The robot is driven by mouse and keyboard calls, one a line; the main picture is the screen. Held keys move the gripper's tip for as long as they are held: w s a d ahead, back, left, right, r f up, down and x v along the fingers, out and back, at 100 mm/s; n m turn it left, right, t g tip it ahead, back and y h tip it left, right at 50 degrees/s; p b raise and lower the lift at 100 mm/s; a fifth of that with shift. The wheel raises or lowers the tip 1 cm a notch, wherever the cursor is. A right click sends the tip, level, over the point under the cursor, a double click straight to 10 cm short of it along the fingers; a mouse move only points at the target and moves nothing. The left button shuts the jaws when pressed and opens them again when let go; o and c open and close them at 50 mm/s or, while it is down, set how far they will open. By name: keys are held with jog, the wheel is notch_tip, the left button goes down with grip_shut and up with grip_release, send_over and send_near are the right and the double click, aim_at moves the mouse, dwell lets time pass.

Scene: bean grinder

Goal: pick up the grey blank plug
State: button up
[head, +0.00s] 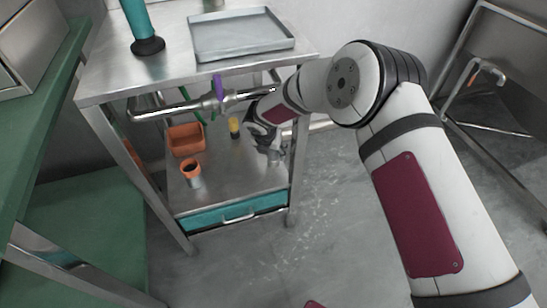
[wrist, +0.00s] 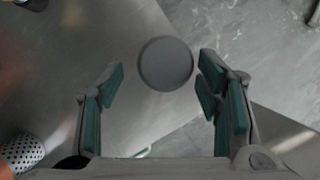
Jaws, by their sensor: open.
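The grey blank plug (wrist: 165,63) shows in the wrist view as a plain round grey disc, seen end-on. It lies between and slightly beyond the fingertips of my gripper (wrist: 159,83), with a gap on each side. The gripper is open, with green pads facing each other. In the head view my gripper (head: 268,140) is low at the right side of the cart's lower shelf. A small grey piece just below it (head: 276,157) looks like the plug, partly hidden by the fingers.
The lower shelf (head: 235,178) also holds an orange bin (head: 187,139), an orange-topped cup (head: 191,172) and a yellow-and-black item (head: 235,127). A horizontal metal pipe (head: 170,109) with a purple handle (head: 218,88) crosses above. A tray (head: 240,48) stands on the cart top.

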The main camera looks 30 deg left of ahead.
aim_at(273, 154)
jog(key=b+x, duration=0.1)
jog(key=x, duration=0.1)
jog(key=b+x, duration=0.1)
jog(key=x, duration=0.1)
jog(key=shift+w+d+f, duration=0.1)
jog(key=shift+d+f, duration=0.05)
jog(key=shift+f, duration=0.05)
grip_shut()
jog(key=shift+r, duration=0.1)
